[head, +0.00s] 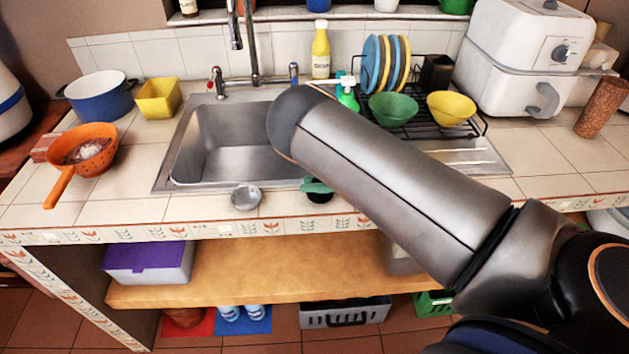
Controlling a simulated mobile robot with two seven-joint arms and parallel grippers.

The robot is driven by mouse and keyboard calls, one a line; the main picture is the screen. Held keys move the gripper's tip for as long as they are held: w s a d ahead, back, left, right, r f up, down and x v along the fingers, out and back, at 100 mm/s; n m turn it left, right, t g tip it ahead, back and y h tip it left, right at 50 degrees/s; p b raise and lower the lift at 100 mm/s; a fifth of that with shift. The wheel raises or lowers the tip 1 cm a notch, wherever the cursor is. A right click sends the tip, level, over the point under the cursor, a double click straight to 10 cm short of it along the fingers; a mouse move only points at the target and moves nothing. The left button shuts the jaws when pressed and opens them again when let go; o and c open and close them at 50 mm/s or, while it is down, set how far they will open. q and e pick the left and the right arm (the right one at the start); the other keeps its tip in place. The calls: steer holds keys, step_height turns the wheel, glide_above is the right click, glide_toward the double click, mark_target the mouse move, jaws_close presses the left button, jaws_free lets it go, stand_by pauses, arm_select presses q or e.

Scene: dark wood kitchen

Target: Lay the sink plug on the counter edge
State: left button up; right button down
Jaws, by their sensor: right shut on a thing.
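A small grey round piece (246,197), which looks like the sink plug, lies on the tiles at the front edge of the counter (130,212), left of my right arm. Beside the arm a green and black thing (318,189) shows at the same edge; I cannot tell what it is. The steel sink (225,147) is behind, and its basin looks empty where it shows. My right arm (390,180) reaches in from the lower right over the sink's right part. Its links hide the gripper's fingers and whatever is between them. My left gripper is out of view.
An orange colander (87,150), a yellow pot (158,97) and a blue pot (100,93) stand left of the sink. A dish rack (440,127) with plates and bowls and a white air fryer (525,60) are to the right. Tiles left of the grey piece are clear.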

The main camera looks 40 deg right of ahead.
steer(key=shift+f, duration=0.2)
steer(key=c, duration=0.9)
jaws_free()
steer(key=shift+r, duration=0.2)
steer(key=shift+s+d, duration=0.15)
steer(key=shift+s, duration=0.05)
steer(key=v, duration=1.1)
steer(key=shift+s+d+r, duration=0.1)
steer(key=shift+s, duration=0.1)
